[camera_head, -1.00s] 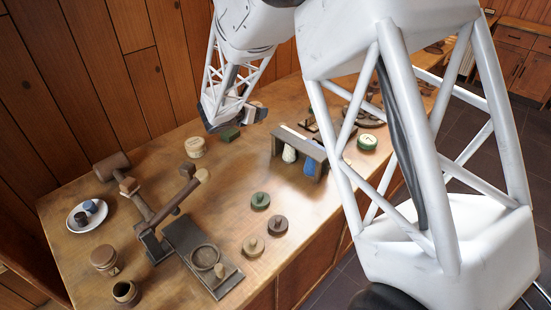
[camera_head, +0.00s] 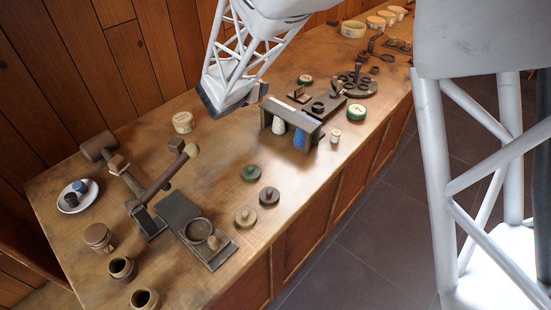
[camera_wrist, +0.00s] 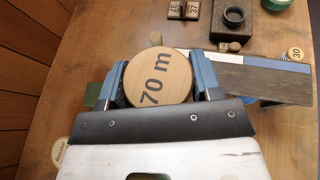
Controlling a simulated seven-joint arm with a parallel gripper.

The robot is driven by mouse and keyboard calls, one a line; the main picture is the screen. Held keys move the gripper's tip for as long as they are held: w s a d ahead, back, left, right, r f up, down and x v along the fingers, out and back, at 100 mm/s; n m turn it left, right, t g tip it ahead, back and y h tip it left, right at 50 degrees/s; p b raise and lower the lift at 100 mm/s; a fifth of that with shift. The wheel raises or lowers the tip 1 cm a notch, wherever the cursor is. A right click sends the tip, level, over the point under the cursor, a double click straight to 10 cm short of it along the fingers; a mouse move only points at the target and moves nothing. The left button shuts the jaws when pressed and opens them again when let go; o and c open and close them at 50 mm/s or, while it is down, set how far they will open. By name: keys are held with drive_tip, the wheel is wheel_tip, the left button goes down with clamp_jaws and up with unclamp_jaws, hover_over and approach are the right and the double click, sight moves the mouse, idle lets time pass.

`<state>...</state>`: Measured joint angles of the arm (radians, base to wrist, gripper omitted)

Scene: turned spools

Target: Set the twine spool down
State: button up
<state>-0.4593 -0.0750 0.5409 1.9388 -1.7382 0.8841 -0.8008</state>
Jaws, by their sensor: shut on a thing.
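The twine spool (camera_wrist: 158,77) shows in the wrist view as a round pale wooden end marked "70 m". My gripper (camera_wrist: 159,84) is shut on it, with one blue-grey finger on each side. In the head view my gripper (camera_head: 228,108) is over the back middle of the table, left of the dark rack. The spool is hidden there behind my gripper and arm. I cannot tell whether its underside touches the table (camera_head: 215,155).
The dark rack (camera_head: 310,125) with white and blue cones stands close to the right; its top also shows in the wrist view (camera_wrist: 265,82). A green block (camera_wrist: 94,92) lies just left of my gripper. A pale round tub (camera_head: 183,122) stands farther left. Bare table lies in front.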

drive_tip(key=shift+s+d+f+n+t+y, duration=0.3)
drive_tip(key=shift+s+d+f+n+y, duration=0.9)
drive_tip(key=shift+s, duration=3.5)
drive_tip(key=shift+s+d+f+n+t+y, duration=0.45)
drive_tip(key=shift+s+d+f, duration=1.3)
drive_tip(key=shift+s, duration=3)
drive_tip(key=shift+s+d+f+n+t+y, duration=0.15)
drive_tip(key=shift+s+d+f+n+y, duration=1.25)
drive_tip(key=shift+s, duration=3.3)
drive_tip(key=shift+d+r+m+h, duration=0.15)
drive_tip(key=shift+d+m+h, duration=0.15)
drive_tip(key=shift+m, duration=0.15)
drive_tip(key=shift+w, duration=0.1)
drive_tip(key=w+a, duration=0.1)
drive_tip(key=w, duration=0.4)
drive_tip(key=w+a+f, duration=0.1)
drive_tip(key=w, duration=0.4)
drive_tip(key=w+a, duration=0.1)
drive_tip(key=w, duration=0.4)
drive_tip(key=shift+w+a+f, duration=0.2)
drive_tip(key=shift+a+f, duration=0.05)
drive_tip(key=shift+a, duration=0.1)
drive_tip(key=shift+f, duration=0.1)
drive_tip(key=shift+f, duration=1.65)
